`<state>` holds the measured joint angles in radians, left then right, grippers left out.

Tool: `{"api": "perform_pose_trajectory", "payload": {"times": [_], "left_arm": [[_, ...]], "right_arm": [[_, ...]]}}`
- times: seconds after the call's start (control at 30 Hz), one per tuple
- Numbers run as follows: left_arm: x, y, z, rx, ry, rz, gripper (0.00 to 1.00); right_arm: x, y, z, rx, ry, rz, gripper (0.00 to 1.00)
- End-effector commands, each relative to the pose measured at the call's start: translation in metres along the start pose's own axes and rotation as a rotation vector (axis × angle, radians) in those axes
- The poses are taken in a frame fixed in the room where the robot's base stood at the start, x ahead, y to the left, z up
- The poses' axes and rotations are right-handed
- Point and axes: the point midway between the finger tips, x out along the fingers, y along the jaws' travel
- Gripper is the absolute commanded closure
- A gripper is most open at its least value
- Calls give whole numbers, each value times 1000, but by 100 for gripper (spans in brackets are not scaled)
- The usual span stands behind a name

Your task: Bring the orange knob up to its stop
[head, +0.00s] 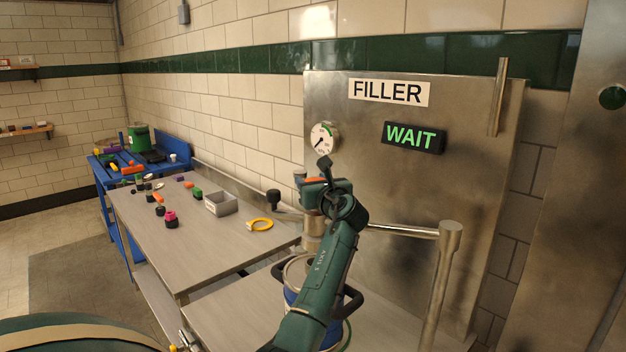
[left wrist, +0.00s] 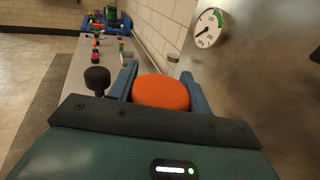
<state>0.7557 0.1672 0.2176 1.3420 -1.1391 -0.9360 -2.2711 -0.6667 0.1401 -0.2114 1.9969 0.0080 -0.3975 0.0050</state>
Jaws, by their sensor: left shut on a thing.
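The orange knob (left wrist: 161,92) is round and sits between the fingers of my left gripper (left wrist: 160,88) in the left wrist view, one blue-grey finger on each side. My left gripper (head: 314,190) is shut on it in front of the steel filler panel (head: 440,200). In the head view only a sliver of the orange knob (head: 314,180) shows, mostly hidden by the gripper. The round gauge (head: 322,139) has a green arc at its upper right, and its needle points to the lower left. The display (head: 413,137) reads WAIT in green. My right gripper is not in view.
A black-knobbed lever (head: 273,196) stands just left of the gripper. A steel pipe rail (head: 445,265) is at the right. A blue keg with black handles (head: 292,299) stands below my arm. The steel table (head: 190,240) holds a grey bin (head: 221,204) and a yellow ring (head: 261,225).

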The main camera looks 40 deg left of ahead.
Motion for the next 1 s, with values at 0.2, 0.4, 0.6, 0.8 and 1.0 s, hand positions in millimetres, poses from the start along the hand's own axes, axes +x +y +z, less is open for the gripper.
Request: {"api": "perform_pose_trajectory", "payload": {"times": [0.2, 0.4, 0.6, 0.8, 1.0], "left_arm": [[0, 0, 7, -3, -12, 0, 92], [0, 0, 7, -4, -13, -1, 43], [0, 0, 5, -3, -8, 0, 29], [-1, 0, 4, -2, -6, 0, 29], [-20, -1, 2, -3, -7, -2, 29]], "right_arm": [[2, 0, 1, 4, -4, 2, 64], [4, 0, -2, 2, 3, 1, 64], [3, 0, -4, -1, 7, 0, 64], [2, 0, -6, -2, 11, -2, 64], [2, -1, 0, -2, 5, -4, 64]]}}
